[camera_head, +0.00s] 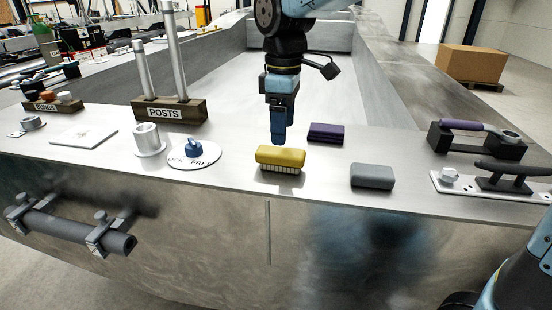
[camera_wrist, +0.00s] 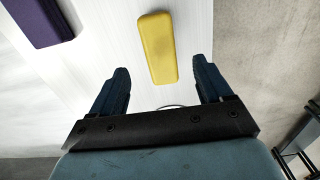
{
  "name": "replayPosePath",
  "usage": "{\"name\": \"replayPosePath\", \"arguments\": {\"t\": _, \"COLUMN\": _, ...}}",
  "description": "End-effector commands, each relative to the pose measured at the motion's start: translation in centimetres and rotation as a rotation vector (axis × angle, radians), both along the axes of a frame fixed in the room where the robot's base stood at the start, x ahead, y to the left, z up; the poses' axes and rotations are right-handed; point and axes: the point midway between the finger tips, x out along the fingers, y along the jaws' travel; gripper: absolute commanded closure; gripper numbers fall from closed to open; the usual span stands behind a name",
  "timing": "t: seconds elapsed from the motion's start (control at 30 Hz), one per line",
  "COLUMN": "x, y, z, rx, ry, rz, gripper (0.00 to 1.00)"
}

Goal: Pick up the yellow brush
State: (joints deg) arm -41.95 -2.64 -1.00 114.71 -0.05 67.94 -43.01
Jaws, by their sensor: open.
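The yellow brush (camera_head: 280,156) lies on the metal top near its front edge, yellow back up and pale bristles down. It also shows in the wrist view (camera_wrist: 158,47), lying lengthwise ahead of the space between my fingers. My gripper (camera_head: 278,138) points down just behind the brush in the head view. In the wrist view its two blue fingers (camera_wrist: 163,82) are spread wide with nothing between them. I see no contact with the brush.
A purple block (camera_head: 326,133) lies behind right of the brush, also in the wrist view (camera_wrist: 42,20). A grey block (camera_head: 372,175) lies to the right. A round white plate with a blue knob (camera_head: 194,150) is on the left. A posts rack (camera_head: 168,110) stands behind left.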

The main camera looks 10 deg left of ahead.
Motion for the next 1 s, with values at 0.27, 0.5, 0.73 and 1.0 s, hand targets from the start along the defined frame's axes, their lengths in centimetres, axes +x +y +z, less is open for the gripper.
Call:
{"name": "replayPosePath", "arguments": {"t": 0.27, "x": 0.0, "y": 0.0, "z": -2.2, "rx": -0.001, "ry": 0.001, "rz": -0.001, "gripper": 0.21}}
{"name": "replayPosePath", "arguments": {"t": 0.5, "x": 0.1, "y": 0.4, "z": -4.9, "rx": -0.003, "ry": 0.002, "rz": 0.0, "gripper": 0.21}}
{"name": "replayPosePath", "arguments": {"t": 0.73, "x": 0.2, "y": 0.5, "z": -7.1, "rx": 0.0, "ry": 0.0, "rz": -0.001, "gripper": 0.21}}
{"name": "replayPosePath", "arguments": {"t": 1.0, "x": 0.2, "y": 0.4, "z": -7.2, "rx": 0.0, "ry": 0.0, "rz": -0.002, "gripper": 0.22}}
